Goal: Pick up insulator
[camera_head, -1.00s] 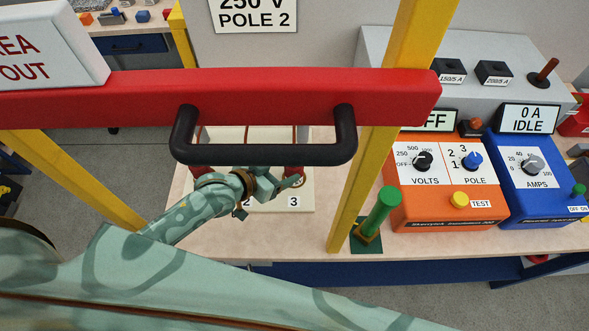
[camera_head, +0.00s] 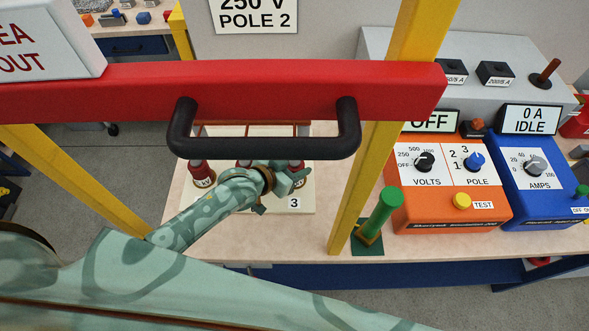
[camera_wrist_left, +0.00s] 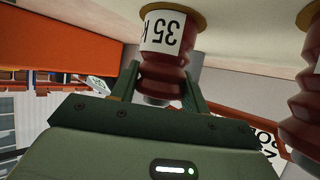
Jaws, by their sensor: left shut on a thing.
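Dark red ribbed insulators stand on a pale board beyond the red barrier bar. In the head view the right one (camera_head: 297,166) is by the label 3, with a middle one (camera_head: 243,163) and a left one (camera_head: 202,173) beside it. My left gripper (camera_head: 292,181) is at the right insulator and partly covers it. In the left wrist view the fingers (camera_wrist_left: 160,92) are shut on either side of an insulator (camera_wrist_left: 168,68) with a white label reading "35 k". Another insulator (camera_wrist_left: 308,95) is cut off at that view's right edge. My right gripper is not in view.
The red bar (camera_head: 300,83) with a black handle (camera_head: 265,149) crosses above my left arm. A yellow post (camera_head: 365,185) and green cylinder (camera_head: 380,212) stand right of the board. Orange (camera_head: 450,215) and blue (camera_head: 545,210) test units sit farther right.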

